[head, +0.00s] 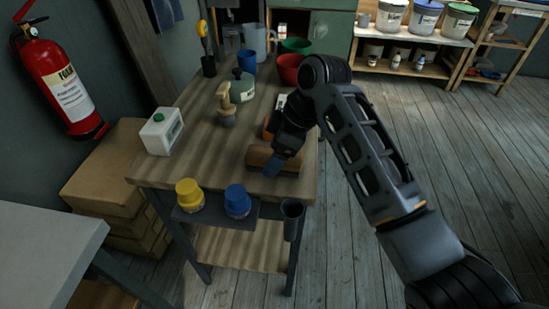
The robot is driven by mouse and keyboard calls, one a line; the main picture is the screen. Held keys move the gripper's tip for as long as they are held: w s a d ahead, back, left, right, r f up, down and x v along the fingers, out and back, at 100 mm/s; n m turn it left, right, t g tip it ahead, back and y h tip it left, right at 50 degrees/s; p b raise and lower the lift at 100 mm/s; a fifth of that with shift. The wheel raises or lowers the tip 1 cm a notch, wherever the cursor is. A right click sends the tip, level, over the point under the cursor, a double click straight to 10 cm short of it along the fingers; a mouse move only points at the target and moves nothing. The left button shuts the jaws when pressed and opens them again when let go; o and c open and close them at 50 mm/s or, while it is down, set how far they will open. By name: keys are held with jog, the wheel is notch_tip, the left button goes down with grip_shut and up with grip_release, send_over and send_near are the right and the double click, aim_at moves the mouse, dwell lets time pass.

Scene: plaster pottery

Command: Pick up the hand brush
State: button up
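A brown, long wooden piece that looks like the hand brush (259,155) lies near the front right of the wooden worktable (190,130). Its bristles cannot be made out. My gripper (272,168) points down over its middle and hides part of it. Whether the fingers touch it or stand apart from it, and whether they are open or shut, cannot be told. A second brush-like tool with a pale wooden handle (224,95) and a grey lower end stands farther back on the table.
A white container (162,131) stands at the table's left edge. Red (289,68) and green bowls, a blue cup (247,62) and a lidded jar (243,86) stand farther back. Yellow (189,195) and blue-lidded (237,201) jars sit on the front ledge. Floor at right is clear.

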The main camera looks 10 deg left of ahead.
jog(key=shift+a+f, duration=0.15)
jog(key=shift+f, duration=0.25)
jog(key=shift+f, duration=0.2)
dwell(0.4)
jog(key=shift+c, duration=0.2)
jog(key=c, duration=1.1)
